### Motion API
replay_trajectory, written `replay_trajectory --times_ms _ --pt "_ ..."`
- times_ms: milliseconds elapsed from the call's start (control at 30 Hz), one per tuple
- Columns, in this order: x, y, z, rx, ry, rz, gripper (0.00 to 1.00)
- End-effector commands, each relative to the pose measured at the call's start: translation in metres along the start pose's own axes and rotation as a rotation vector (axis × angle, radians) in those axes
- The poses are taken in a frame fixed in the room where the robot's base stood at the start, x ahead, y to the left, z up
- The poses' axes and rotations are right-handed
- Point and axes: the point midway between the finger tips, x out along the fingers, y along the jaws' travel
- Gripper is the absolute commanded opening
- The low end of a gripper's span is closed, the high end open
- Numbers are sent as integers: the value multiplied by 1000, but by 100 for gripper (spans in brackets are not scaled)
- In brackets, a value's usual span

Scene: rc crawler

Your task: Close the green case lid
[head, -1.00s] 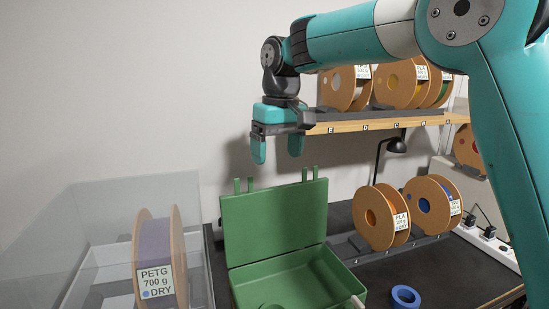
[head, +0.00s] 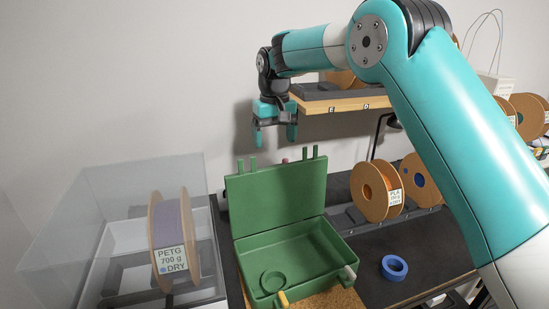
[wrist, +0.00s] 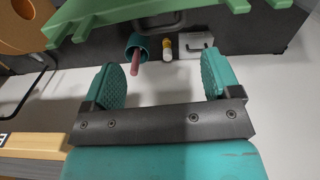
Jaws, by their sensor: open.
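The green case (head: 298,262) stands on the dark bench with its lid (head: 277,197) raised, leaning back a little from upright. Green prongs stick up from the lid's top edge. A green ring (head: 273,281) lies inside the case. A yellow latch and a pale latch show at its front rim. My gripper (head: 274,138) is open and empty, pointing down above and behind the lid's top edge, apart from it. In the wrist view, my gripper (wrist: 165,85) has its fingers wide apart, with the lid's edge (wrist: 150,16) across the top of the picture.
A clear box with a PETG spool (head: 172,236) stands to the left. Orange spools (head: 377,191) stand on a rack to the right. A blue tape roll (head: 394,267) lies right of the case. A wooden shelf (head: 345,104) hangs close right of my gripper.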

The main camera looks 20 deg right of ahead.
Motion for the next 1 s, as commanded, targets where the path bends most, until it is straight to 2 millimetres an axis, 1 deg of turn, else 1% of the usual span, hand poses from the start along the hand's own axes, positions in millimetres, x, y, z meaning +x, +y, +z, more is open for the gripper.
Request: replay_trajectory --times_ms 100,200,333,500,767,800,867,900,1000 --pt "24 0 1 0 -5 0 83" --pt "42 0 1 0 -4 0 83" --pt "59 0 0 -1 -2 0 83" --pt "69 0 0 -1 0 0 83" --pt "70 0 0 -1 0 0 83" --pt "70 0 0 -1 0 0 74" --pt "70 0 0 0 0 0 60" --pt "70 0 0 0 0 0 51" --pt "70 0 0 0 0 0 30"
